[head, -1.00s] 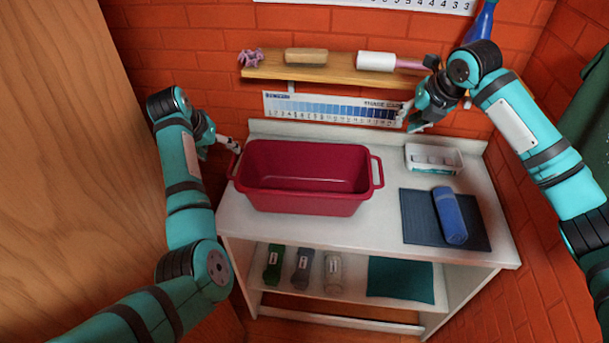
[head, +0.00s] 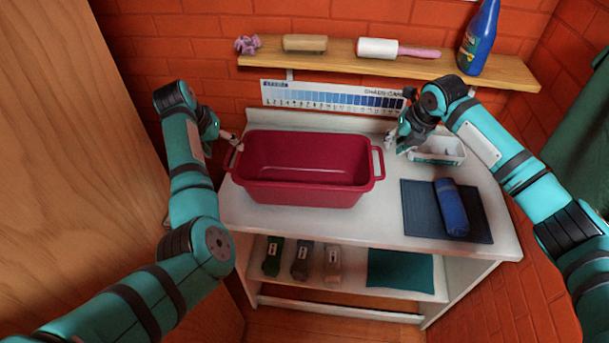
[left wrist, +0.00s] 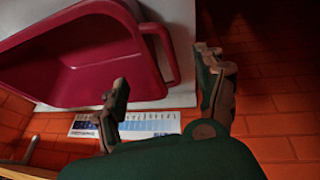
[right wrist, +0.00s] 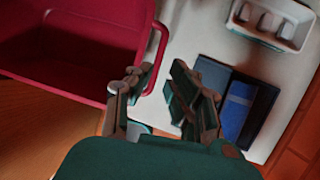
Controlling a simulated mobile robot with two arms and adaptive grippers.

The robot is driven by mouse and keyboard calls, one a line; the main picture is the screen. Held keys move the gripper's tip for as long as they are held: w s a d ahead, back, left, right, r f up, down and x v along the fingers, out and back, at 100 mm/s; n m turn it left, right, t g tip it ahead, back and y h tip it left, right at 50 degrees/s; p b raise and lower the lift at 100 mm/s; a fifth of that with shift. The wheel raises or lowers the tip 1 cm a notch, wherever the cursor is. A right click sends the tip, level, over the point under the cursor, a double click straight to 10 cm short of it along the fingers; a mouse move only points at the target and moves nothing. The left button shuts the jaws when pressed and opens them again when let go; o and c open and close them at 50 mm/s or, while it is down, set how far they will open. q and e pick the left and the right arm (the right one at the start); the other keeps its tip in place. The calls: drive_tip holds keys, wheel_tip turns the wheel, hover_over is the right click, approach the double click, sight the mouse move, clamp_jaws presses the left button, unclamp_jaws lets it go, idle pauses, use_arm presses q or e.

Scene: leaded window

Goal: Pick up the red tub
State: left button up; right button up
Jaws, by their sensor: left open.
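The red tub (head: 300,190) stands upright and empty on the white table, with a loop handle at each end. My left gripper (head: 233,141) is open at the tub's left end, close to that handle. In the left wrist view the handle (left wrist: 172,62) lies ahead, between the lines of the open fingers (left wrist: 165,80). My right gripper (head: 390,145) is above the table beside the tub's right handle (head: 379,163). In the right wrist view its fingers (right wrist: 160,78) are apart and empty, with the handle (right wrist: 157,50) just ahead. I cannot tell whether either gripper touches a handle.
A blue roll (head: 452,207) lies on a dark mat (head: 415,220) at the table's right. A wooden shelf (head: 350,60) above holds a blue bottle (head: 478,40), a roller and small items. A wood panel (head: 90,150) is at the left.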

sight(382, 157)
use_arm(q)
drive_tip(key=x, duration=0.7)
use_arm(e)
drive_tip(key=x, duration=1)
drive_tip(key=shift+f, duration=0.25)
use_arm(q)
drive_tip(key=shift+f, duration=0.1)
drive_tip(key=c, duration=0.3)
use_arm(e)
drive_tip(key=c, duration=0.3)
use_arm(q)
clamp_jaws()
use_arm(e)
clamp_jaws()
drive_tip(key=shift+w+r, duration=0.1)
